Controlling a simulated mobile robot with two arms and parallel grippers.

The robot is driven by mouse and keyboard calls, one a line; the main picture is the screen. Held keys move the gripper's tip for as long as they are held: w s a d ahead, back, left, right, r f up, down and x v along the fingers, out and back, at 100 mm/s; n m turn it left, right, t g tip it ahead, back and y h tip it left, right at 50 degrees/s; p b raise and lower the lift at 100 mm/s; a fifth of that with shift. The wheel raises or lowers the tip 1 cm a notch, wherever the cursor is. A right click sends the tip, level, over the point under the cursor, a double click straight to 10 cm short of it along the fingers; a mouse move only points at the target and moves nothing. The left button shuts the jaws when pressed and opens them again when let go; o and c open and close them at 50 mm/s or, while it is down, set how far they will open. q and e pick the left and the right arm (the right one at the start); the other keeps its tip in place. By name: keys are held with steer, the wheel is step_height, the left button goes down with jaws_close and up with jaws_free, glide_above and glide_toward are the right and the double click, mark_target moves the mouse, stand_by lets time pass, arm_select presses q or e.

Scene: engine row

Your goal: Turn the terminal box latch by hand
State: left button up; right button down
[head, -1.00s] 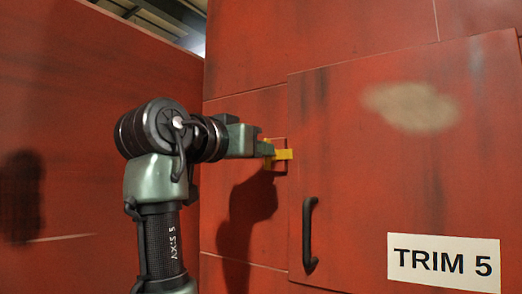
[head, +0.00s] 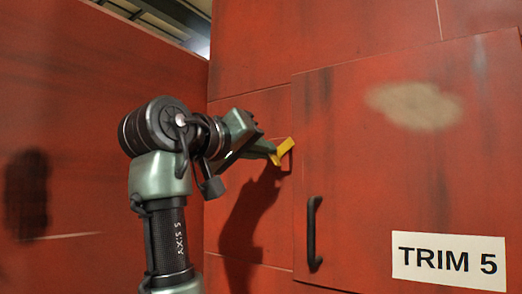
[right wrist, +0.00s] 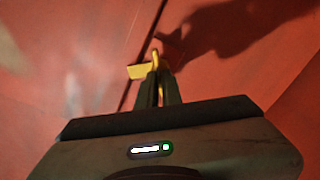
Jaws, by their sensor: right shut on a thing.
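The yellow latch (head: 284,151) sits at the left edge of the red box door (head: 350,190), and it stands tilted, its upper end leaning right. My right gripper (head: 273,152) is rolled over and shut on the latch. In the right wrist view the latch (right wrist: 138,71) shows just beyond and beside the closed fingertips (right wrist: 158,76). The fingers hide part of the latch. My left gripper is not in view.
A black handle (head: 313,234) stands out from the door below and right of the latch. A white "TRIM 5" label (head: 449,261) is at lower right. A red wall (head: 80,120) stands close on the left.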

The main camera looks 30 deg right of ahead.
steer(key=n+b, duration=0.2)
steer(key=n, duration=0.9)
steer(key=shift+w+b, duration=0.1)
steer(key=shift+b, duration=0.2)
stand_by(0.3)
steer(key=c, duration=1.6)
jaws_free()
steer(key=shift+w+f, duration=0.1)
steer(key=shift+f, duration=0.2)
